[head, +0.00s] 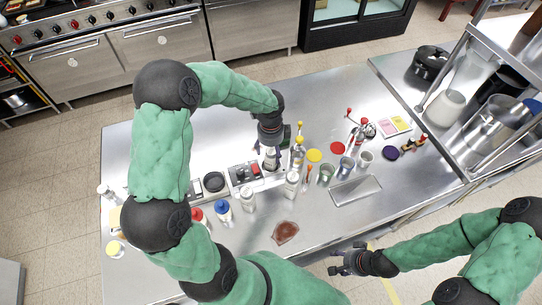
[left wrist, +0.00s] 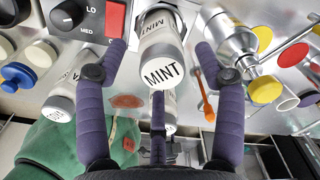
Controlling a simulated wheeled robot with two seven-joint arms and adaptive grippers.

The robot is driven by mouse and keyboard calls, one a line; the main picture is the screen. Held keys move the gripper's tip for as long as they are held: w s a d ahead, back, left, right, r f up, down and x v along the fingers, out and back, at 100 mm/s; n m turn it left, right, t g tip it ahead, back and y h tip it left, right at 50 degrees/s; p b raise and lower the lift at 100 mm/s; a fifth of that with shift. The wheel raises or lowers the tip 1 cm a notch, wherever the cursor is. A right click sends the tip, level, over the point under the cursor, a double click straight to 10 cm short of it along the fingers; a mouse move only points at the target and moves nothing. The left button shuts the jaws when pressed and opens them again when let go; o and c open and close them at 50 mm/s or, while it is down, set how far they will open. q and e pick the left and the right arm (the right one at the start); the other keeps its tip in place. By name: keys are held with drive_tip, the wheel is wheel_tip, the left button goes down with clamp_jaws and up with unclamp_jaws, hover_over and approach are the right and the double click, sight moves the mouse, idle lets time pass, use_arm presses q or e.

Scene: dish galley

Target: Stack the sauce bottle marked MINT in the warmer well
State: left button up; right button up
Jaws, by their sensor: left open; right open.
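The MINT bottle (left wrist: 158,45), white-capped with MINT on its cap and side, stands below my left gripper (left wrist: 160,52) in the left wrist view. The open fingers spread around its top, and no grip on it shows. In the head view my left gripper (head: 270,140) is over the same bottle (head: 271,161), partly hiding it. The warmer (head: 246,174), a silver unit with a red switch and dark round well (head: 213,182), is just left of the bottle. My right gripper (head: 350,262) is open and empty off the table's front edge.
Other white bottles (head: 292,183) stand close in front, one (left wrist: 60,102) near my left fingers. A yellow-capped steel bottle (head: 299,155) and orange spoon (left wrist: 205,97) are to the right. A metal tray (head: 356,190) and shelf rack (head: 470,110) lie further right. The table's back left is clear.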

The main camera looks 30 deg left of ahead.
use_arm(q)
drive_tip(key=shift+r, duration=2.75)
